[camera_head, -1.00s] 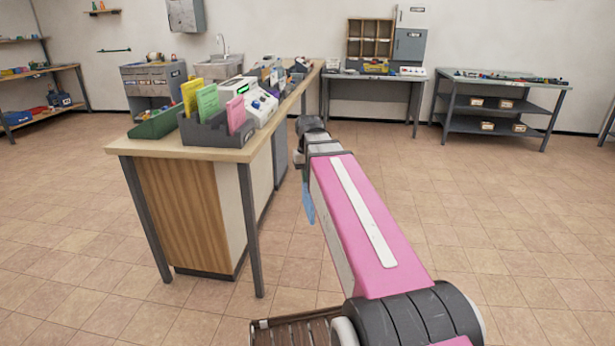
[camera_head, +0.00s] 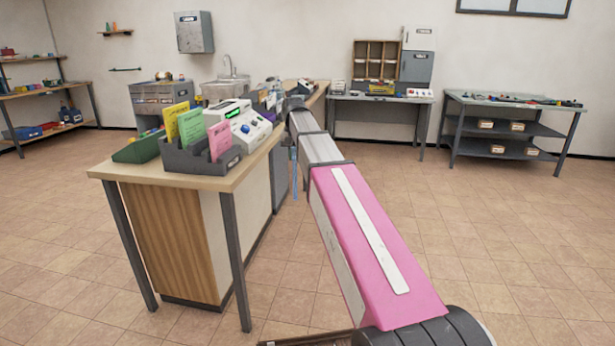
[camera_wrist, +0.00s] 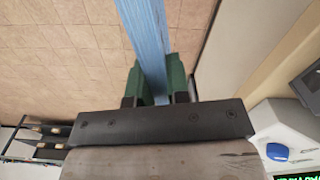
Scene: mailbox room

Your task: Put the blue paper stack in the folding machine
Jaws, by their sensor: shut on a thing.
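My gripper (camera_wrist: 160,82) is shut on the blue paper stack (camera_wrist: 147,35), which shows in the wrist view as a narrow blue strip, seen edge-on between green fingers. In the head view the blue paper stack (camera_head: 294,172) hangs beside the right side of the wooden counter, below its top, and my arm hides most of the gripper. A white machine (camera_head: 243,122) with a green display and blue button, which looks like the folding machine, stands on the counter. Part of it also shows at the right of the wrist view (camera_wrist: 268,125), apart from the paper.
On the counter (camera_head: 205,183), a grey holder (camera_head: 195,158) with yellow, green and pink papers and a green tray (camera_head: 139,148) stand before the machine. A desk (camera_head: 380,98) and a shelf table (camera_head: 513,100) stand at the back wall. The floor at right is clear.

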